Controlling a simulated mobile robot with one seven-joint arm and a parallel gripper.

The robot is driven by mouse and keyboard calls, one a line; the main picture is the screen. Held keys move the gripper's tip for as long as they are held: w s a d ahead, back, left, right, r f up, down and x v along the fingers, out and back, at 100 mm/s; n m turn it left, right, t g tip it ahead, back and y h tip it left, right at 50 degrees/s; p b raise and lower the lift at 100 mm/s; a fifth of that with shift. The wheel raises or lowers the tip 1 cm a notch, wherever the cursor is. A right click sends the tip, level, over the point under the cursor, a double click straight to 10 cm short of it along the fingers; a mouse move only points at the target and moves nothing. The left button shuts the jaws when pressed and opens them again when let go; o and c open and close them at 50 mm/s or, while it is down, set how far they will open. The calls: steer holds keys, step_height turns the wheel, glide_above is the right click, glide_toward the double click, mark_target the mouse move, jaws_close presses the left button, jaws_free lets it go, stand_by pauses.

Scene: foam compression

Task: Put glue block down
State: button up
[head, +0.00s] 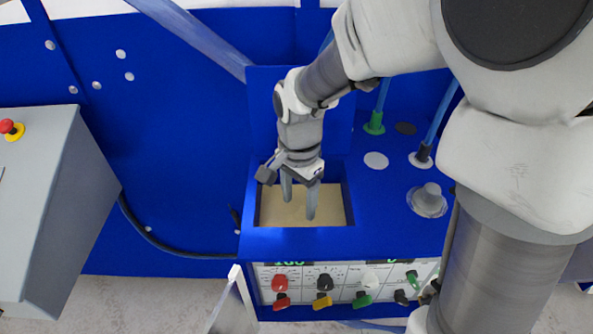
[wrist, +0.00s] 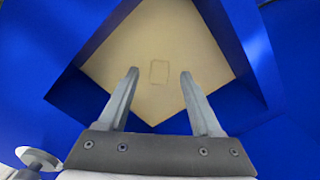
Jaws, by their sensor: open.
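A small beige square, which looks like the glue block (wrist: 159,72), shows faintly in the wrist view on the beige glue surface (wrist: 205,62) in the blue well. It is almost the same colour as that surface, and I cannot tell how far it stands out of it. In the head view I cannot make the block out against the glue surface (head: 335,212). My gripper (head: 299,208) points down into the well with its fingers apart. In the wrist view the fingertips lie to either side of the block, with gaps between, and nothing is held.
The well's blue walls (wrist: 77,46) surround the fingers. The blue machine has knobs (head: 322,281) on its front panel, and a round grey fitting (head: 428,198) and hose connectors (head: 374,124) to the right. A grey console (head: 50,200) with a red button stands at left.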

steer(key=shift+r+p, duration=0.45)
steer(key=shift+r, duration=0.05)
step_height(320, 180, up, 11)
steer(key=s+d+r+n+t, duration=0.3)
steer(key=s+d+n+t, duration=0.2)
steer(key=s+d+n, duration=0.4)
steer(key=shift+s+d+r+t, duration=0.3)
steer(key=shift+s+d, duration=0.85)
steer(key=shift+s, duration=0.4)
stand_by(4.6)
